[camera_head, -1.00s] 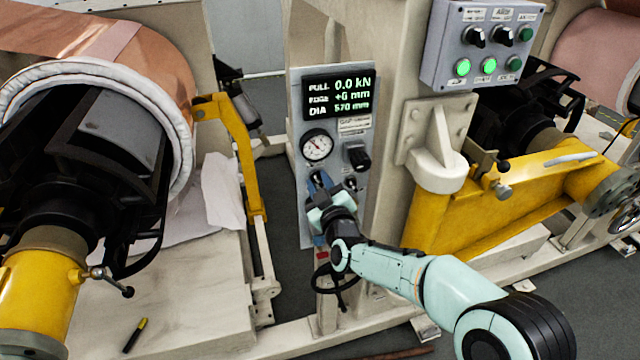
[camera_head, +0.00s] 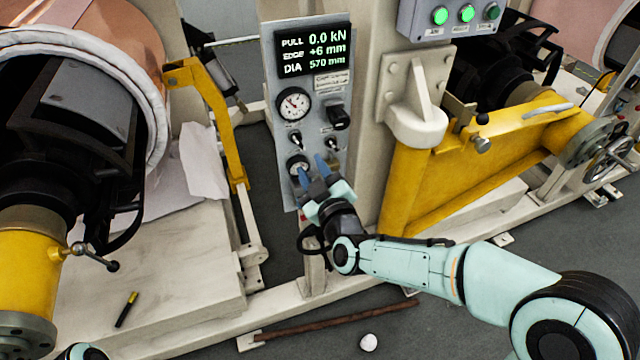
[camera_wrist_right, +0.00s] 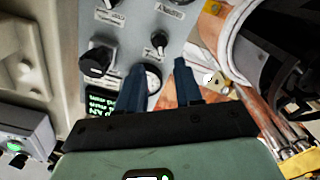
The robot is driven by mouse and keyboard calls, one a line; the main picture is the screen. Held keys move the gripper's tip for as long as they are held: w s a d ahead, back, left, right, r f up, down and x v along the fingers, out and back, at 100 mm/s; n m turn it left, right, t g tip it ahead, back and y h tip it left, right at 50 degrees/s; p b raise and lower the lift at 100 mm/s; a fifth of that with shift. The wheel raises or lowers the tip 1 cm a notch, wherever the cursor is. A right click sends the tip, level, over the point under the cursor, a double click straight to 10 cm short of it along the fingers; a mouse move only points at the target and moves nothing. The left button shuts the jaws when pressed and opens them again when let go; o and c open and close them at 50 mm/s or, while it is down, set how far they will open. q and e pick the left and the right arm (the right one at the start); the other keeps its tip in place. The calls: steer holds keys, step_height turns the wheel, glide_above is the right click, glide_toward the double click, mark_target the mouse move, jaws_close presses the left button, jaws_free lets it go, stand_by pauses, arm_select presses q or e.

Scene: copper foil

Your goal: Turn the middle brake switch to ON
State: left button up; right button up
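The grey control panel (camera_head: 283,75) stands upright at the centre of the head view. It carries a dial gauge (camera_head: 293,104), a large black knob (camera_head: 338,117), a left small black switch (camera_head: 296,137) and a right small black switch (camera_head: 332,143). The labels are too small to read, so I cannot tell which is the middle brake switch. My right gripper (camera_head: 313,171) is open and empty before the panel's lower part, below the small switches. In the right wrist view, its blue fingers (camera_wrist_right: 160,82) are apart, with a small black knob (camera_wrist_right: 158,40) beyond them. My left gripper is not visible.
A control box (camera_head: 418,22) with green lights hangs at upper right. A yellow arm (camera_head: 215,110) and a copper roll (camera_head: 125,30) stand left of the panel. A yellow beam (camera_head: 450,170) lies to the right. A brown rod (camera_head: 335,322) and a white ball (camera_head: 368,342) are on the floor.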

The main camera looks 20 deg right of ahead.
steer(key=s, duration=0.4)
steer(key=shift+s+d, duration=0.1)
steer(key=shift+s, duration=0.05)
steer(key=s+f+m+g+p, duration=0.1)
steer(key=s+f+g, duration=0.2)
steer(key=f, duration=0.7)
steer(key=s+f+m+g+p, duration=0.2)
steer(key=f+g, duration=0.2)
steer(key=f, duration=0.7)
steer(key=s+f+m+g+p, duration=0.1)
steer(key=s+f+g, duration=0.2)
steer(key=f, duration=0.7)
arm_select(q)
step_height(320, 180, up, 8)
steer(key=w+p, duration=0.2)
steer(key=p, duration=0.1)
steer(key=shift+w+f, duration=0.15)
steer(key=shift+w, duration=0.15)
arm_select(e)
steer(key=s+a+f+m+g+y, duration=0.1)
steer(key=s+a+f+m+g, duration=0.1)
steer(key=s+f, duration=0.4)
steer(key=s+a+f+m+g+y, duration=0.1)
steer(key=s+f+m+g, duration=0.3)
steer(key=s, duration=1.2)
step_height(320, 180, down, 3)
steer(key=g+y, duration=0.1)
steer(key=g, duration=0.2)
steer(key=shift+s+a+m, duration=0.3)
steer(key=shift+a, duration=0.05)
